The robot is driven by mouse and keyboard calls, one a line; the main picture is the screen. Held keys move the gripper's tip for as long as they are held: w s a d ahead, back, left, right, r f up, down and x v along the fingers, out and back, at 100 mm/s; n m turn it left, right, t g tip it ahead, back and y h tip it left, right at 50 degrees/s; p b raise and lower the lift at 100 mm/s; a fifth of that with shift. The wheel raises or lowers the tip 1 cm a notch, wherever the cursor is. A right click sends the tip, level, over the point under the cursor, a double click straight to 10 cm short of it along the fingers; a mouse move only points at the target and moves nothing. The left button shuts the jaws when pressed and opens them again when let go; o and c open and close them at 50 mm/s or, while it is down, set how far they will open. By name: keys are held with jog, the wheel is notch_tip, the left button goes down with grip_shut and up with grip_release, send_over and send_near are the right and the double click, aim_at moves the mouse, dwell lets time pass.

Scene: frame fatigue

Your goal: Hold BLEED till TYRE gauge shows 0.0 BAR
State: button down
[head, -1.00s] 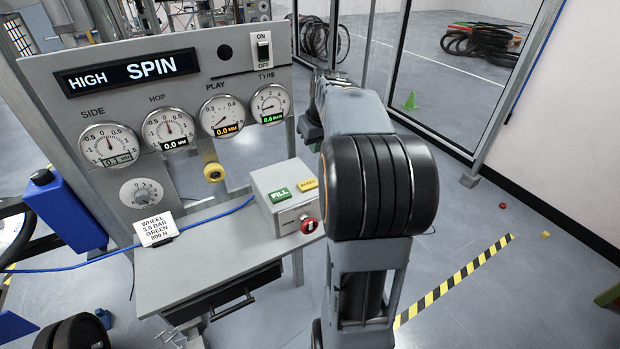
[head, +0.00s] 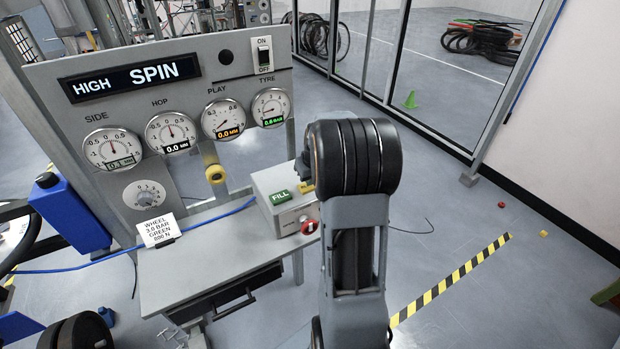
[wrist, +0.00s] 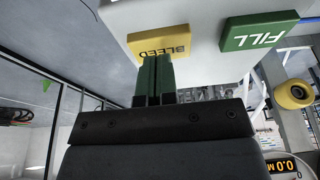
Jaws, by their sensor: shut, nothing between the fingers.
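The yellow BLEED button (head: 307,188) is on the grey box (head: 262,185), partly hidden behind my arm in the head view. In the wrist view, the BLEED button (wrist: 137,42) is at top centre. My gripper (wrist: 156,60) is shut and empty, its green fingertips overlapping the button's near edge. I cannot tell whether they press it. The green FILL button (wrist: 262,30) is to the right in the wrist view. The TYRE gauge (head: 271,104) is at the panel's right; its small green display seems to read 0.6 BAR.
A red knob (head: 309,226) is on the box front. A yellow roller (head: 215,173) stands out below the panel (head: 60,65). A card (head: 157,230) stands on the grey bench (head: 205,270). The floor to the right is mostly open.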

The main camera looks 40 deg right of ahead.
jog(key=shift+f, duration=0.3)
notch_tip(320, 180, down, 2)
jog(key=shift+b, duration=1.15)
jog(key=shift+s+a, duration=0.1)
jog(key=shift+s, duration=0.05)
jog(key=shift+f, duration=0.15)
dwell(5.7)
